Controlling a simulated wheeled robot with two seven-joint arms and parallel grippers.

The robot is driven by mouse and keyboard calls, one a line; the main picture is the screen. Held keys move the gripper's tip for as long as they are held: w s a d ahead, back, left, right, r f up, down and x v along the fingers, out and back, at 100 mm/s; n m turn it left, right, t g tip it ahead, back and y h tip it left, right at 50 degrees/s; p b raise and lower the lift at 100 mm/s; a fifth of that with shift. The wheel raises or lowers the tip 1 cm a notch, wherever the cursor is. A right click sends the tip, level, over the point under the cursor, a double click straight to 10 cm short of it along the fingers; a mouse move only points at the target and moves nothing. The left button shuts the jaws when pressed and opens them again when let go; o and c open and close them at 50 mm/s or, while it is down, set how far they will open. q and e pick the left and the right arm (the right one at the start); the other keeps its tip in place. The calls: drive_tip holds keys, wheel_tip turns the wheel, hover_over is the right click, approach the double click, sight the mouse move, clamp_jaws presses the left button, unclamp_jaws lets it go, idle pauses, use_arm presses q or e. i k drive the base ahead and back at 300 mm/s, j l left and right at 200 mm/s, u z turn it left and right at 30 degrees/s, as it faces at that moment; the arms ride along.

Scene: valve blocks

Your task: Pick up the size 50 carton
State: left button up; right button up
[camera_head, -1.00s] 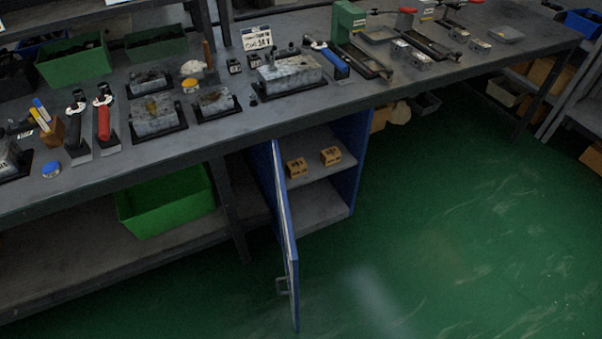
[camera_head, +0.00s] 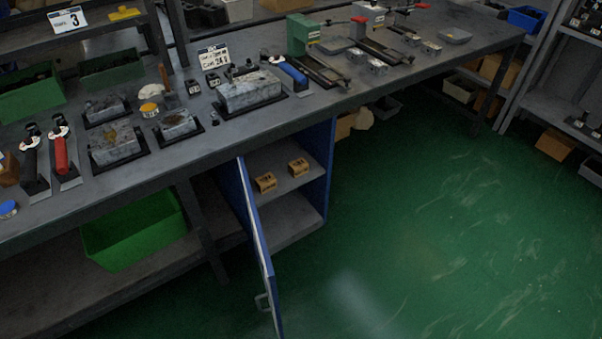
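Two small brown cartons stand on the upper shelf of the open blue cabinet under the workbench. The left carton (camera_head: 265,182) is nearer the door, and the right carton (camera_head: 299,167) is a little farther back. Both have dark printing on them, too small to read, so I cannot tell which is size 50. Neither of my grippers is in view.
The cabinet door (camera_head: 258,247) stands open toward me on the left of the opening. The workbench (camera_head: 330,98) above carries valve blocks (camera_head: 250,91) and tools. A green bin (camera_head: 135,232) sits on the lower shelf at left. The green floor (camera_head: 430,220) at right is clear.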

sight(267, 182)
drive_tip(key=l+u, duration=0.1)
drive_tip(key=l, duration=0.35)
drive_tip(key=i+l+u, duration=0.1)
drive_tip(key=l, duration=0.25)
drive_tip(key=i+l+u, duration=0.15)
drive_tip(key=l, duration=0.2)
drive_tip(key=i+l+u, duration=0.1)
drive_tip(key=l, duration=0.25)
drive_tip(key=l+u, duration=0.1)
drive_tip(key=l, duration=0.3)
drive_tip(key=i+l+u, duration=0.5)
drive_tip(key=i+l, duration=0.5)
drive_tip(key=i, duration=0.25)
